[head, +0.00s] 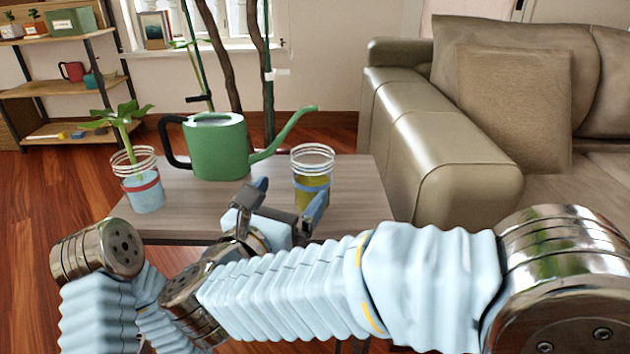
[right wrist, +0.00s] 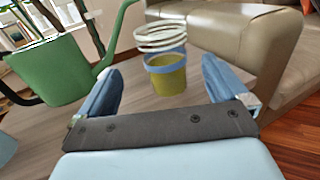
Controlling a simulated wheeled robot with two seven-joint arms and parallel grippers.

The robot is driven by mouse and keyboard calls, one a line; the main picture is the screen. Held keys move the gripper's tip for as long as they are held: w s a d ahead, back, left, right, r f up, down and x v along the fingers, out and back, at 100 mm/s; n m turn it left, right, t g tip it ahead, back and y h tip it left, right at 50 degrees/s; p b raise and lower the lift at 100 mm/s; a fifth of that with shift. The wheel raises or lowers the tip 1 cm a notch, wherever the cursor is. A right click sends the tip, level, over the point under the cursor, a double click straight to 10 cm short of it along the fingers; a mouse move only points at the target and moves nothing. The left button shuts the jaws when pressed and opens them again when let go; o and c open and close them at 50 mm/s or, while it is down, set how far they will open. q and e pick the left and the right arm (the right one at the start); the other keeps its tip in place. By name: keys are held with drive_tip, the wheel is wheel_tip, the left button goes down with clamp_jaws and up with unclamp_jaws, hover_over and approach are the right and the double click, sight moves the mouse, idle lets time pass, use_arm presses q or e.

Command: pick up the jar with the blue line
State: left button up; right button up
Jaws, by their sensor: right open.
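The jar with the blue line (head: 312,178) stands upright on the right part of the small wooden table, with yellowish-green contents and a blue band. In the right wrist view the jar (right wrist: 165,68) is ahead, between the spread fingers but beyond their tips. My right gripper (head: 290,192) is open and empty, over the table on the near left side of the jar; it also shows in the right wrist view (right wrist: 158,78). Its right finger overlaps the jar's lower part in the head view. My left gripper is not in view.
A green watering can (head: 217,147) stands left of the jar, its spout reaching toward it. A jar with a red line (head: 147,190) holds a plant at the table's left. A beige sofa (head: 450,165) is close on the right. The table (head: 350,208) is bare at its front right.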

sight(305, 177)
drive_tip(key=x, duration=0.4)
drive_tip(key=p+x, duration=0.1)
drive_tip(key=x, duration=0.3)
drive_tip(key=shift+w+d+r, duration=0.1)
drive_tip(key=shift+d+r, duration=0.05)
drive_tip(key=shift+d, duration=0.15)
drive_tip(key=shift+w+d, duration=0.2)
drive_tip(key=shift+w, duration=0.35)
drive_tip(key=c, duration=1)
